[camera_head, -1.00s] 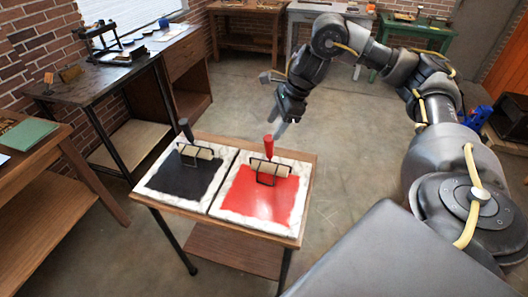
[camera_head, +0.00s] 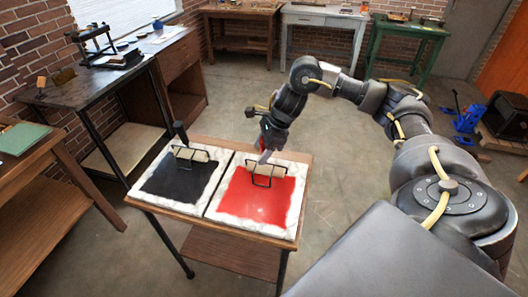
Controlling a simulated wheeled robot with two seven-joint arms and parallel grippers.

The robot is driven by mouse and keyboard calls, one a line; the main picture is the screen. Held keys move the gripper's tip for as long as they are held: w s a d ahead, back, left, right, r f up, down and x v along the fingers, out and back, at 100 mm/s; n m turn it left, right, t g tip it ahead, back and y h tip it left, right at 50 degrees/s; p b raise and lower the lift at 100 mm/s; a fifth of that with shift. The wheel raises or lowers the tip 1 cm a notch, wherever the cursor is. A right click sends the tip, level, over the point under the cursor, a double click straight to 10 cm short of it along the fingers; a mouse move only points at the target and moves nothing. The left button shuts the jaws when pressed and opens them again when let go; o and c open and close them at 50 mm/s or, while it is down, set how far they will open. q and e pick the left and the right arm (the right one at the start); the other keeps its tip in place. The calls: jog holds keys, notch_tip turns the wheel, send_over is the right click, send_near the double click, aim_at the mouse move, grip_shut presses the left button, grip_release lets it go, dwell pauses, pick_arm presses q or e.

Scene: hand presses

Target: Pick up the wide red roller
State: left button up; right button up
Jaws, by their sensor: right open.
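The wide red roller (camera_head: 270,170) rests on the red-inked slab (camera_head: 256,196), on the right half of the small wooden table. Its pale cylinder and black wire frame show. Its red handle is mostly hidden behind my right gripper (camera_head: 266,153), with only a bit of red showing. My right gripper points down at the handle and is open. I cannot tell whether the fingers stand around the handle or in front of it. My left gripper is not in view.
A roller with a black handle (camera_head: 190,154) rests on the black-inked slab (camera_head: 176,182) to the left. A dark workbench (camera_head: 90,88) with a press stands at the left. Grey floor lies open right of the small table (camera_head: 307,160).

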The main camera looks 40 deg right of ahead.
jog(key=shift+a, duration=0.1)
jog(key=shift+f, duration=0.1)
jog(key=c, duration=1)
jog(key=shift+r, duration=0.2)
